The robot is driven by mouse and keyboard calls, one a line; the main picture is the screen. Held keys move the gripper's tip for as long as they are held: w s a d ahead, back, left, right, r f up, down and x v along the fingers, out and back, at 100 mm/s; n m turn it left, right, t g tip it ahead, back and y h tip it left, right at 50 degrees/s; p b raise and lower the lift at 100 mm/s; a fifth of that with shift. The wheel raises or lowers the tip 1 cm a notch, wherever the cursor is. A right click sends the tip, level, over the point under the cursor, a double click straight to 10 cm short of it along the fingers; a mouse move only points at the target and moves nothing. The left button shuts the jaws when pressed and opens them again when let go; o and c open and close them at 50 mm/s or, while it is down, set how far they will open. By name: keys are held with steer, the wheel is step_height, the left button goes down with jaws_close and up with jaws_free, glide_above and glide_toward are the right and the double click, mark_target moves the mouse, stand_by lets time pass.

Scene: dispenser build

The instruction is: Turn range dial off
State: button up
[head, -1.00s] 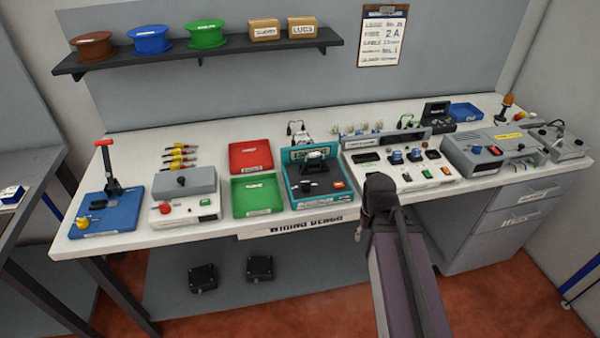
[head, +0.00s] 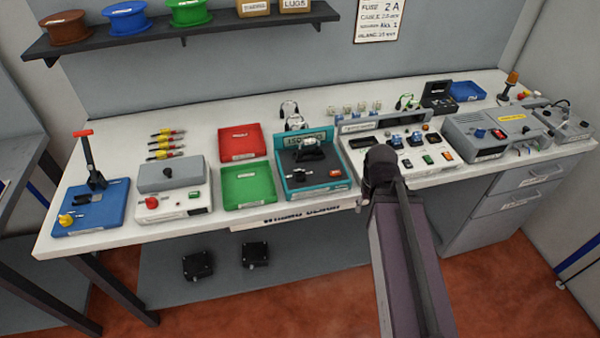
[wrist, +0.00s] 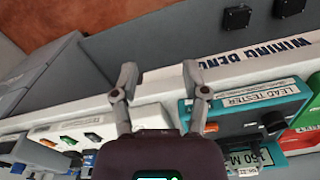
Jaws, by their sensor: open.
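A teal lead tester (head: 312,191) stands at the middle of the bench's front edge. It also shows upside down in the wrist view (wrist: 188,110), with its name label facing me. A black knob (wrist: 273,121), which looks like the range dial, is on its dark face beside an orange-red button (wrist: 211,127).
A green tray (head: 248,186) and a red tray (head: 241,143) lie left of the tester. A white panel with switches (head: 421,164) stands to its right, partly behind my arm. A grey switch box (head: 170,175) and blue lever tool (head: 92,207) are farther left.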

steer(key=shift+o, duration=1)
steer(key=shift+r, duration=0.1)
step_height(320, 180, up, 12)
steer(key=m+p, duration=0.6)
steer(key=p, duration=0.7)
glide_above(300, 172)
steer(key=shift+w+a+r+h+b, duration=0.1)
steer(key=shift+w+a+h+b, duration=0.15)
steer(key=shift+a+h+b, duration=0.1)
steer(key=f+b, duration=1.3)
steer(key=shift+s+d+f+b, duration=0.2)
steer(key=shift+d+f+b, duration=0.15)
steer(key=shift+d+f, duration=0.05)
